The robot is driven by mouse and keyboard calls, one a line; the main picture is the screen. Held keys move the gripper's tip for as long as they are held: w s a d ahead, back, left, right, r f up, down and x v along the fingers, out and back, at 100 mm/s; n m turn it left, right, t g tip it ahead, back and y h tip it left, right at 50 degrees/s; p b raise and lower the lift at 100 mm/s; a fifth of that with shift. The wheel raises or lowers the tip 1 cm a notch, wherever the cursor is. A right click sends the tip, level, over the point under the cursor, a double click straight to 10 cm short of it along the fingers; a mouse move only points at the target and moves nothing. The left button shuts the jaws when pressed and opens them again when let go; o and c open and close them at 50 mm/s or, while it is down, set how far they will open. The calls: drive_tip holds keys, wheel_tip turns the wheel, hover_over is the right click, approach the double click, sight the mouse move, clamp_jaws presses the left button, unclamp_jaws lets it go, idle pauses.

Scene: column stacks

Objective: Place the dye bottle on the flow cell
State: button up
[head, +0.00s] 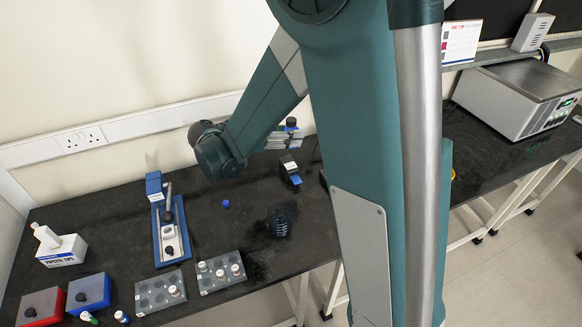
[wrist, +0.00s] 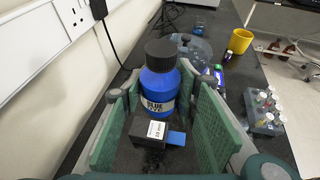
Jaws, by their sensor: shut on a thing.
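The dye bottle is blue with a black cap and a pale label reading BLUE. It stands upright between the green pads of my gripper (wrist: 160,90) in the wrist view (wrist: 159,82). My gripper (head: 291,139) is shut on the bottle, whose dark cap (head: 291,122) shows in the head view. The flow cell, a small black block with a white label and blue part, shows below the bottle in the head view (head: 290,172). In the wrist view, the flow cell (wrist: 150,129) overlaps the bottle's lower part; I cannot tell whether they touch.
A blue stand (head: 171,236), a blue ball (head: 226,204) and a black coil-like object (head: 281,220) are on the dark bench. A yellow cup (wrist: 240,41) stands farther along the bench.

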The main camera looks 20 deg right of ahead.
drive_tip(key=shift+f, duration=0.1)
drive_tip(key=b, duration=0.2)
hover_over(290, 167)
drive_tip(key=shift+f, duration=3)
drive_tip(key=shift+f+b, duration=0.6)
drive_tip(key=shift+f, duration=1.3)
drive_tip(key=shift+f, duration=0.15)
drive_tip(key=o, duration=1)
drive_tip(key=shift+p+v, duration=1.35)
drive_tip(key=shift+v, duration=4.65)
